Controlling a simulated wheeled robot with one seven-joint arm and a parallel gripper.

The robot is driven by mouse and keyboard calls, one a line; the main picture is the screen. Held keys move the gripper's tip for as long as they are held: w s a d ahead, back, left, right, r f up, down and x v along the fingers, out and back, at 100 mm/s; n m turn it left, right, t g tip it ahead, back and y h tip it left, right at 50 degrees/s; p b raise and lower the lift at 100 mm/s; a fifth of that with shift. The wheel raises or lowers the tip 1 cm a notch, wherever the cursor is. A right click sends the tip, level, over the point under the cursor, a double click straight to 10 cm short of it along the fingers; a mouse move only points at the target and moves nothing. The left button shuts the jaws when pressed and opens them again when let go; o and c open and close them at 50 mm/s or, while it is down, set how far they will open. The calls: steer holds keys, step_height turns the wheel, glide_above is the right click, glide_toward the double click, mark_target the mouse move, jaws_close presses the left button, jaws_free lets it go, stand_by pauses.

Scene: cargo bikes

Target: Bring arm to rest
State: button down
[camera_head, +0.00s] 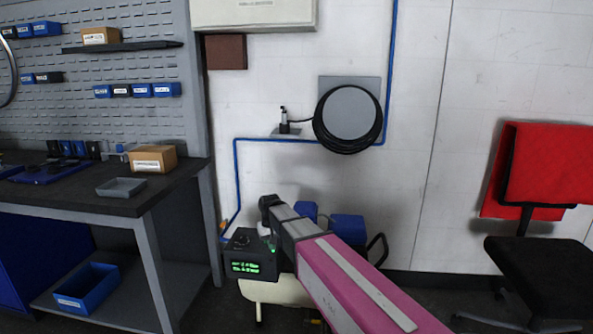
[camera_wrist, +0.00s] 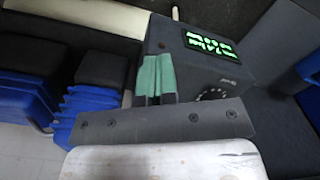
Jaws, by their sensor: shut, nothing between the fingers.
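My arm is pink and grey. It reaches from the bottom right of the head view to the middle, above a dark box with a lit green display (camera_head: 254,267). In the wrist view my gripper (camera_wrist: 156,78) shows two green fingers close together, shut with nothing between them. They are in front of the dark box (camera_wrist: 185,62), which has a dial on its face. Whether the fingers touch the box I cannot tell. In the head view the gripper is mostly hidden behind my arm; only a bit of green shows beside the box.
A workbench (camera_head: 125,205) stands at the left with a cardboard box (camera_head: 153,158) and a grey tray (camera_head: 121,188) on it. Blue bins (camera_head: 348,229) are behind my arm. A black chair (camera_head: 545,275) with a red cover (camera_head: 550,165) stands right. Bare wall lies between.

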steer(key=s+d+f+m, duration=0.1)
steer(key=s+d+f, duration=0.1)
steer(key=s+d, duration=0.3)
steer(key=s+d+f+m, duration=0.1)
steer(key=s+d+f, duration=0.2)
steer(key=d, duration=1.1)
steer(key=s+d+f+m, duration=0.2)
steer(key=s+d, duration=0.7)
steer(key=d, duration=0.1)
steer(key=shift+s+f, duration=0.15)
steer(key=shift+f, duration=0.25)
steer(key=shift+a, duration=0.1)
